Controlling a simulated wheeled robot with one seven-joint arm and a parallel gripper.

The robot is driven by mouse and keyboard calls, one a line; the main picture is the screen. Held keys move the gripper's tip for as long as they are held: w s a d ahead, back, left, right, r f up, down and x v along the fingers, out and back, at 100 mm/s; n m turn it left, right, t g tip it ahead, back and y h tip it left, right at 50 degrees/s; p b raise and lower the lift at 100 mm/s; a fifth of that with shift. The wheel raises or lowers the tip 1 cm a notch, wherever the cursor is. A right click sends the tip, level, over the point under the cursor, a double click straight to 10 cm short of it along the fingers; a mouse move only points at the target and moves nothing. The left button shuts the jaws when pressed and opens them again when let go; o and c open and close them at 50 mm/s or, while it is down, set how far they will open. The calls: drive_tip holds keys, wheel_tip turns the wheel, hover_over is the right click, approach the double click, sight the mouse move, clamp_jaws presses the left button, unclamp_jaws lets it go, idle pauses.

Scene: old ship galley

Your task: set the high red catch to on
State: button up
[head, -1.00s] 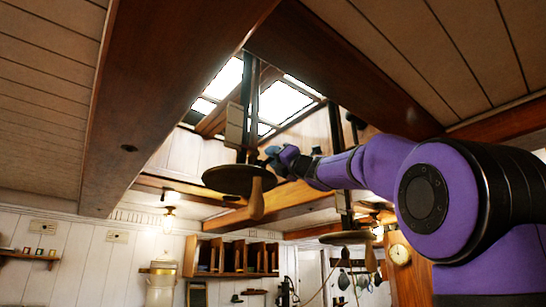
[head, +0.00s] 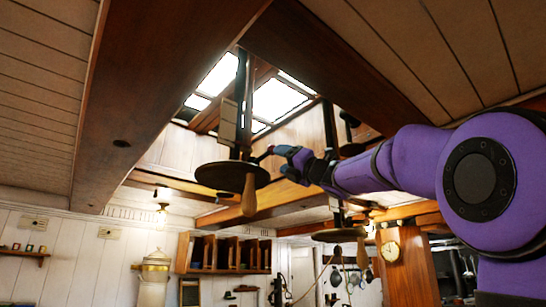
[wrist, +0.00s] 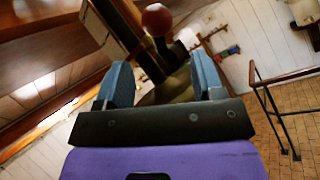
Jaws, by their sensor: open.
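A red ball knob (wrist: 157,19) shows at the top of the wrist view, on a short dark stem. It is beyond the fingertips and roughly between them, apart from both. The stem meets a dark beam-like part, and I cannot tell its on or off position. My gripper (wrist: 163,75) is open and empty, with two blue fingers. In the head view my gripper (head: 276,153) is raised beside the dark hanging post (head: 242,105), just above and right of its round disc (head: 215,176). The red knob cannot be made out in the head view.
A wooden handle (head: 249,194) hangs below the disc. A second hanging disc (head: 336,236) is lower right. Heavy ceiling beams (head: 150,110) frame the skylight (head: 275,100). A dark metal rail (wrist: 270,85) stands over the tiled floor in the wrist view.

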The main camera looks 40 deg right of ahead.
sight(263, 157)
drive_tip(key=shift+v, duration=1.95)
drive_tip(key=shift+o, duration=0.4)
drive_tip(key=d+r+n+g+y, duration=0.3)
drive_tip(key=d+n+g+y, duration=0.15)
drive_tip(key=n, duration=0.65)
drive_tip(key=shift+y, duration=0.35)
drive_tip(key=x, duration=1.1)
drive_tip(key=shift+s+a, duration=0.15)
drive_tip(key=shift+a, duration=0.05)
drive_tip(key=shift+t, duration=0.25)
clamp_jaws()
